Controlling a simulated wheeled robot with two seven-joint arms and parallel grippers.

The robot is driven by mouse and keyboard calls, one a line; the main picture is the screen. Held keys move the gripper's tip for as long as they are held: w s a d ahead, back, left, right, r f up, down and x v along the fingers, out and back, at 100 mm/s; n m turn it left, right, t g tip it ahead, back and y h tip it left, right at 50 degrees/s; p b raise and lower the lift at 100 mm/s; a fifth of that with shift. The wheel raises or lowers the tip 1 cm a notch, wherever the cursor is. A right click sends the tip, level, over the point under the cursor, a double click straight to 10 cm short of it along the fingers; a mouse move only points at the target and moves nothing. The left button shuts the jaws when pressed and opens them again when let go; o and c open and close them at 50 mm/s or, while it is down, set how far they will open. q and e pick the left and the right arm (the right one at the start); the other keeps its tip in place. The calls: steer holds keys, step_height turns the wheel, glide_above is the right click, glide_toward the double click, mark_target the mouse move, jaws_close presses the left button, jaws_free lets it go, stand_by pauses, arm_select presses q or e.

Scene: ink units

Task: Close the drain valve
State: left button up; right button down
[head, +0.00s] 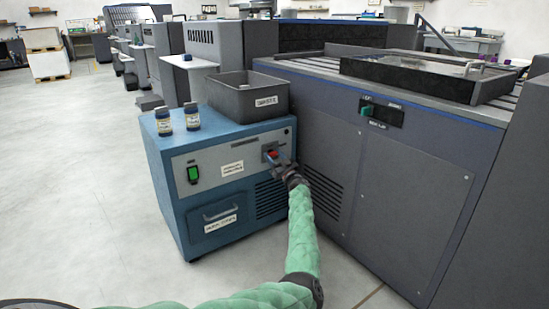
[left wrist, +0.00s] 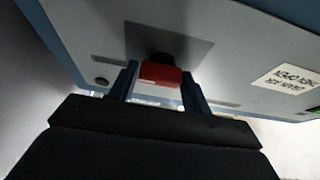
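The drain valve shows as a small red handle (head: 271,154) on a dark plate at the upper right of the blue cabinet's front (head: 225,160). In the left wrist view the red handle (left wrist: 161,74) sits on a dark round stem in front of a grey square plate. My left gripper (head: 279,161) is at the handle. In the left wrist view its two fingers (left wrist: 160,80) lie on either side of the handle, with no clear gap at the tips. The handle's exact angle is hard to tell. My right gripper is not in view.
On the cabinet stand two small jars (head: 192,116) (head: 163,122) and a grey open bin (head: 247,98). A green lit switch (head: 193,174) and a drawer handle (head: 220,212) are on its front. A large grey machine (head: 385,170) stands close on the right. The floor at left is clear.

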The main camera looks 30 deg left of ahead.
arm_select(q)
steer(key=c, duration=0.5)
